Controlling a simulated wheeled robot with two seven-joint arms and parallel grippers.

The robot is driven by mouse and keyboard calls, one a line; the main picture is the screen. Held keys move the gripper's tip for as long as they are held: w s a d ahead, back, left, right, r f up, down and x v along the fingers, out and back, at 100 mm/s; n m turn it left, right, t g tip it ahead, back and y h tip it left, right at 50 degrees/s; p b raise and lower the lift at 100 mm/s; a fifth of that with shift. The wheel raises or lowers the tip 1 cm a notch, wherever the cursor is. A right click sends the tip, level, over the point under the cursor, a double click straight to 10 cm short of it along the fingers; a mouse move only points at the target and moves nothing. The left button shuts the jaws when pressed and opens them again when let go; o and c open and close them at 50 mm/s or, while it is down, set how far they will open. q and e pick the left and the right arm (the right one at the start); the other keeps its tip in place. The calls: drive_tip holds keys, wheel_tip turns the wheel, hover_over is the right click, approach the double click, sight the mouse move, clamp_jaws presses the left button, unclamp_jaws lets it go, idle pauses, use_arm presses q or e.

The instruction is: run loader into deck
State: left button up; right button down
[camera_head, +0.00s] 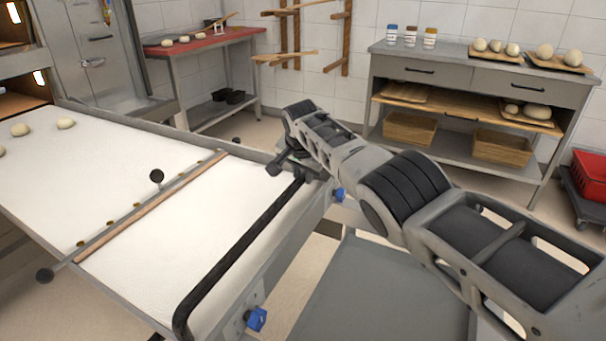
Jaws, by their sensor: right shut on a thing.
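The loader (190,240) is a long white-covered bed in a grey frame, reaching from the lower middle to the upper left. Its far left end is at the oven decks (18,103), whose openings glow; how far it reaches inside is cut off. A black handle bar (235,255) runs along its near right end. My right gripper (297,172) is shut on the far end of this handle; its fingers are partly hidden by the wrist. Dough pieces (66,123) lie on the bed near the oven. My left gripper is out of view.
A wooden strip on a bar (150,208) crosses the bed. Blue knobs (256,318) stick out from the loader's end. A grey flat surface (375,295) stands close in front. A red-topped table (205,41), a grey counter (480,66) and a red crate (590,172) stand beyond open floor.

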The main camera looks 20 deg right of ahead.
drive_tip(key=c, duration=1.4)
unclamp_jaws()
drive_tip(key=shift+w+r, duration=0.1)
drive_tip(key=shift+r, duration=0.15)
drive_tip(key=shift+c, duration=0.2)
drive_tip(key=shift+o, duration=0.9)
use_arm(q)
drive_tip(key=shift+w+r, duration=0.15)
use_arm(e)
drive_tip(key=shift+f, duration=0.1)
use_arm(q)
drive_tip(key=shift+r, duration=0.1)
use_arm(e)
drive_tip(key=shift+r+p, duration=0.25)
drive_tip(key=shift+p, duration=0.15)
drive_tip(key=p+v, duration=0.3)
drive_tip(key=p, duration=0.1)
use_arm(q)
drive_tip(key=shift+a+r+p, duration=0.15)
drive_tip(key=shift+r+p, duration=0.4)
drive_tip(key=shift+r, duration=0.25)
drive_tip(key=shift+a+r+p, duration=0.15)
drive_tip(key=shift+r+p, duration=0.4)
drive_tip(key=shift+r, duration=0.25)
use_arm(e)
drive_tip(key=v, duration=1.2)
drive_tip(key=shift+s+a+r, duration=0.15)
drive_tip(key=shift+s+r, duration=0.05)
drive_tip(key=shift+s, duration=0.05)
